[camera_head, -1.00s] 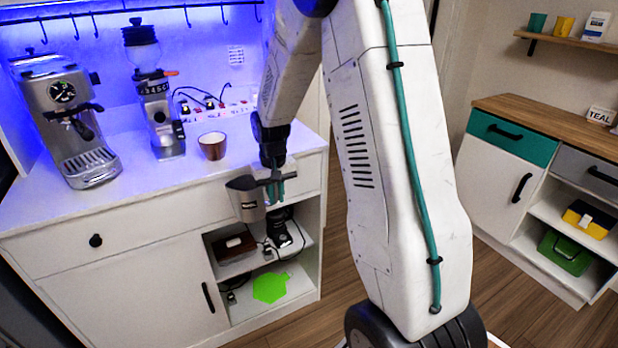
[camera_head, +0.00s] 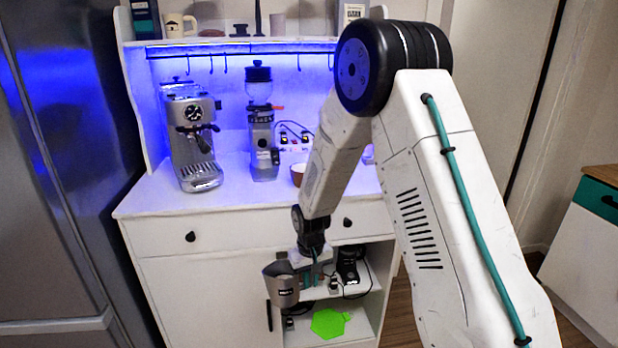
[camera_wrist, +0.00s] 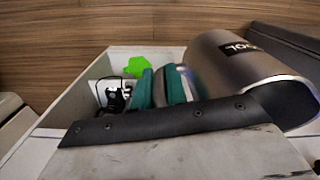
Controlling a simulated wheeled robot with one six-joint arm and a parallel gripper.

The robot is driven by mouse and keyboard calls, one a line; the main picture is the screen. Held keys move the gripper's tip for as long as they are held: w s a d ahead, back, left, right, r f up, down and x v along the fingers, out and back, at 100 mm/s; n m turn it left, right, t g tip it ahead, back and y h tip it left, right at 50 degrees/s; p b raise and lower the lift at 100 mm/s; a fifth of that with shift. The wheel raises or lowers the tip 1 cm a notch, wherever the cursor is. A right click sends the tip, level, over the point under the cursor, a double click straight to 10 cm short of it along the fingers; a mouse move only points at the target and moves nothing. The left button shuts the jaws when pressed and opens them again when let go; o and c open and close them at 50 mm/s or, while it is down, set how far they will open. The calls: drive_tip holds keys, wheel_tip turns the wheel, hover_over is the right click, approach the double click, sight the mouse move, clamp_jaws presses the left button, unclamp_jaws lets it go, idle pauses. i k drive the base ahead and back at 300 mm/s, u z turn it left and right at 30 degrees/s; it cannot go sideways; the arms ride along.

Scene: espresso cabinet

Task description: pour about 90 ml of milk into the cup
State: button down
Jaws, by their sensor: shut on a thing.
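A grey metal jug (camera_head: 282,286) with a dark label is in my gripper (camera_head: 314,272), whose teal fingers are shut on its handle side. It hangs in front of the cabinet, below the counter top, and looks roughly upright. In the wrist view the jug (camera_wrist: 232,72) is right of the teal fingers of my gripper (camera_wrist: 160,88); its contents cannot be seen. The brown cup (camera_head: 297,175) stands on the counter, above and behind the jug, partly hidden by my arm.
An espresso machine (camera_head: 192,140) and a grinder (camera_head: 262,135) stand on the counter (camera_head: 235,185), left of the cup. A power strip is behind the cup. Open shelves with a green mat (camera_head: 329,323) lie below. A fridge (camera_head: 60,180) stands at left.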

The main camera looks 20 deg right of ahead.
sight(296, 170)
drive_tip(key=k, duration=0.3)
drive_tip(key=u, duration=0.75)
drive_tip(key=i, duration=0.65)
drive_tip(key=z, duration=1.1)
